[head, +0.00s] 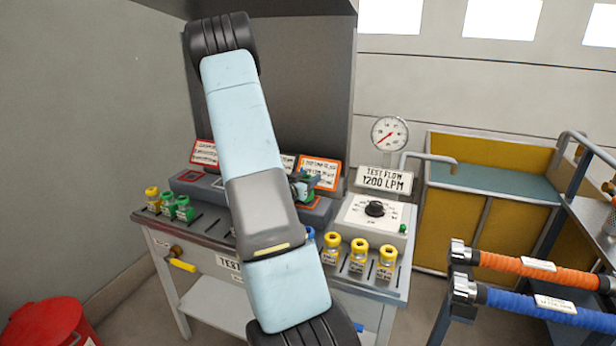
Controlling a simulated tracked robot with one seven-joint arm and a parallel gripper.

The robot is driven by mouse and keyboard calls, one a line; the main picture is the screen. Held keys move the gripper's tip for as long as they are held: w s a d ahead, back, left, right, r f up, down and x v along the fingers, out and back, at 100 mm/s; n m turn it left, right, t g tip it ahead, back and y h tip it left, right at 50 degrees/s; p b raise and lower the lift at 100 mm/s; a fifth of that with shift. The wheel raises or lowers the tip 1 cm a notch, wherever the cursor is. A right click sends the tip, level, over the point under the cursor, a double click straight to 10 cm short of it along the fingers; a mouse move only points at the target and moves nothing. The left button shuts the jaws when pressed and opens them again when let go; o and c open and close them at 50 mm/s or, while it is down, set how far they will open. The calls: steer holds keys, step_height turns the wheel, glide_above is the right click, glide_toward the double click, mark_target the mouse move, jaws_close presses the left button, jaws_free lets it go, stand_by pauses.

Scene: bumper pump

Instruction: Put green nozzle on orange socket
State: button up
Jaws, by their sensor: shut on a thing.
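A green nozzle (308,178) shows just right of my arm, in front of the orange-framed sign. My gripper (299,188) is mostly hidden behind my arm; the small dark part that shows is at the green nozzle, and it is shut on it. The orange socket (313,204) is on the grey block directly below, only its orange edge showing. I cannot tell whether the nozzle touches the socket or is just above it. Two other green nozzles (185,208) stand at the bench's left end.
A yellow nozzle (152,198) stands at the left. A dial box (374,216) and gauge (390,133) are at the right. My arm covers the bench's middle.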

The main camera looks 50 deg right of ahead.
steer(key=shift+f, duration=0.5)
stand_by(0.5)
steer(key=o, duration=1.3)
steer(key=shift+r, duration=0.1)
